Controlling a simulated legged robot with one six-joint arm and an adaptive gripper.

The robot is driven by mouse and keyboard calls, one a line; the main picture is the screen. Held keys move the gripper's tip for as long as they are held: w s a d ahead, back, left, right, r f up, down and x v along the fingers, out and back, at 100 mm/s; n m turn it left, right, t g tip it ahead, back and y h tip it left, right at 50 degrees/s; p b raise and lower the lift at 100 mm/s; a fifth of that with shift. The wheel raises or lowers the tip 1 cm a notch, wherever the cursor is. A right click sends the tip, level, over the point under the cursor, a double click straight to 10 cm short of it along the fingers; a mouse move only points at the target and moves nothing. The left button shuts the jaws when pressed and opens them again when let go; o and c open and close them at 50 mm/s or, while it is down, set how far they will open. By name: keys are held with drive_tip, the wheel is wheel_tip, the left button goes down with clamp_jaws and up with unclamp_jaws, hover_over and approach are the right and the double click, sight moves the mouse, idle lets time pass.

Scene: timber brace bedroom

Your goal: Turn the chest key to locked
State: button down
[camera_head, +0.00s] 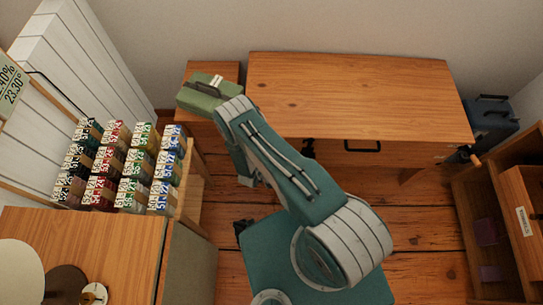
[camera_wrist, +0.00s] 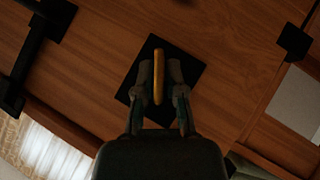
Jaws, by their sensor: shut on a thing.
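In the wrist view, a brass-yellow key (camera_wrist: 158,72) stands out in front of a square black plate (camera_wrist: 191,74) on a brown wooden face. Its bow shows edge-on and runs upright in the picture, while the plate looks turned like a diamond. My gripper (camera_wrist: 159,84) is shut on the key, one finger on each side. The key's shaft and the keyhole are hidden. In the head view, my arm covers the area to the left of the wooden desk, and I cannot make out the key or my fingertips there.
The wooden desk (camera_head: 355,90) stands against the back wall. A rack of small boxes (camera_head: 118,160) is at the left, and an open shelf (camera_head: 500,200) at the right. A black handle (camera_wrist: 18,78) sits left of the key. Wooden floor (camera_head: 420,265) is clear at the lower right.

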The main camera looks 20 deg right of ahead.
drive_tip(key=n+h, duration=0.2)
drive_tip(key=h, duration=0.2)
drive_tip(key=shift+w+a+f+n, duration=0.15)
drive_tip(key=shift+a+n, duration=0.1)
drive_tip(key=shift+n, duration=0.15)
drive_tip(key=shift+n+h, duration=1.3)
drive_tip(key=shift+h, duration=0.3)
drive_tip(key=shift+t, duration=0.3)
drive_tip(key=c, duration=0.8)
unclamp_jaws()
drive_tip(key=v, duration=1.2)
drive_tip(key=shift+w+a+f, duration=0.1)
drive_tip(key=shift+a+f, duration=0.05)
